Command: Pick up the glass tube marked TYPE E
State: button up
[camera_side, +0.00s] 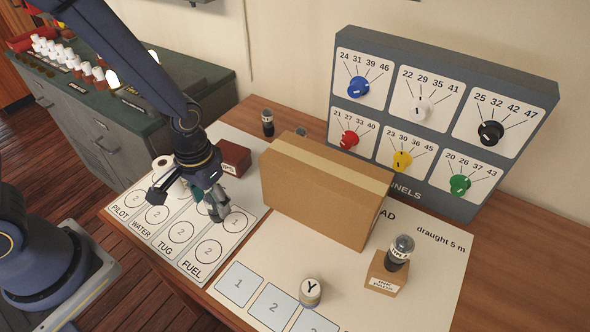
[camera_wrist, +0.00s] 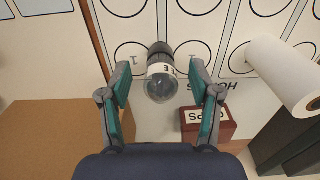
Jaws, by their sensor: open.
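In the wrist view a glass tube (camera_wrist: 159,90) with a clear domed end, a dark base and a white label lies between the fingers of my gripper (camera_wrist: 160,76). An E seems to show on the label; the full marking is not readable. The fingers are spread, with a gap on each side of the tube. In the side view my gripper (camera_side: 216,203) is low over the sheet with circles, and I cannot make out this tube there. Another glass-topped tube (camera_side: 401,247) stands on a wooden block (camera_side: 385,279), its label too small to read surely.
A cardboard box (camera_side: 315,198) stands right of my gripper, and a dark red box (camera_side: 234,157) is behind it. A dark tube (camera_side: 268,122) stands farther back. A dial panel (camera_side: 410,187) is at the back right. A Y-marked cylinder (camera_side: 310,291) is at the front.

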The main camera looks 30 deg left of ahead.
aim_at(215, 209)
jog(key=f, duration=0.3)
jog(key=shift+w+f, duration=0.2)
jog(key=shift+f, duration=0.1)
jog(key=c, duration=1.2)
